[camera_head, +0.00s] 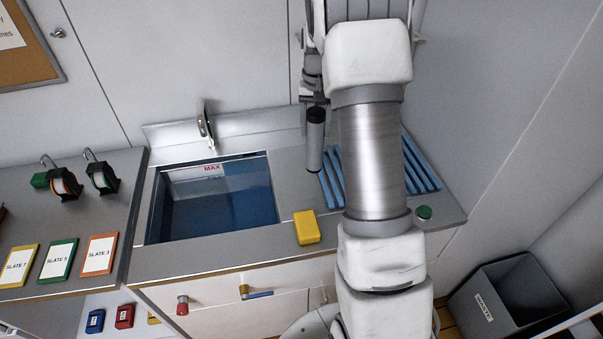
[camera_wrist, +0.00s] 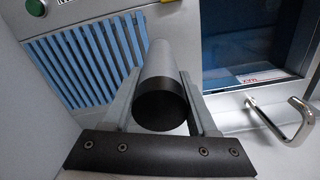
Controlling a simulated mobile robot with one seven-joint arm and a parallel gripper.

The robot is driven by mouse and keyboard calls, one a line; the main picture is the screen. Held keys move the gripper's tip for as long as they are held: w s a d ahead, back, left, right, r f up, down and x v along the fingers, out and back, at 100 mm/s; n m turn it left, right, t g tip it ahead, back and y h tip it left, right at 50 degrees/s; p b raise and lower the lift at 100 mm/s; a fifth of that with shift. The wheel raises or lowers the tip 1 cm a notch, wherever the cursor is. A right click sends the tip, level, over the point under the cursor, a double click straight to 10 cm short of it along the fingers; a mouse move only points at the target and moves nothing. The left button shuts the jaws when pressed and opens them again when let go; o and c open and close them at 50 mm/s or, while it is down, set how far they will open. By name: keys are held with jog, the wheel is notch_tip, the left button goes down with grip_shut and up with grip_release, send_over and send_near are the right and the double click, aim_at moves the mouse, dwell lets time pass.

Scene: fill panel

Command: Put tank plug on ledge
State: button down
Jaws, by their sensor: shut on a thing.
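My gripper (camera_wrist: 160,78) is shut on a grey cylinder with a black end (camera_wrist: 161,106), which looks like the tank plug. In the head view the plug (camera_head: 315,145) hangs roughly upright, black end up, at the right of the tank and by the left edge of the blue ribbed rack. Whether its lower end touches the counter I cannot tell. The tank (camera_head: 215,200) holds blue water, with a red MAX label at its back wall. The flat steel rim of the counter (camera_head: 290,185) runs between tank and rack. No part is clearly marked as the ledge.
A metal tap (camera_head: 205,125) stands behind the tank; it shows close at the right in the wrist view (camera_wrist: 290,125). The blue rack (camera_head: 332,178) is partly behind my arm. A yellow block (camera_head: 307,228) and a green button (camera_head: 424,213) are on the counter's front.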

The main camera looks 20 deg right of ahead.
jog(key=shift+d+r, duration=0.15)
jog(key=shift+d, duration=0.05)
jog(key=shift+w, duration=0.4)
jog(key=w+a+f+p, duration=0.3)
jog(key=w+f+p, duration=0.1)
jog(key=w+f, duration=0.6)
jog(key=shift+w+f, duration=0.2)
jog(key=shift+f, duration=0.25)
jog(key=shift+f, duration=0.2)
jog(key=shift+c, duration=1)
grip_release()
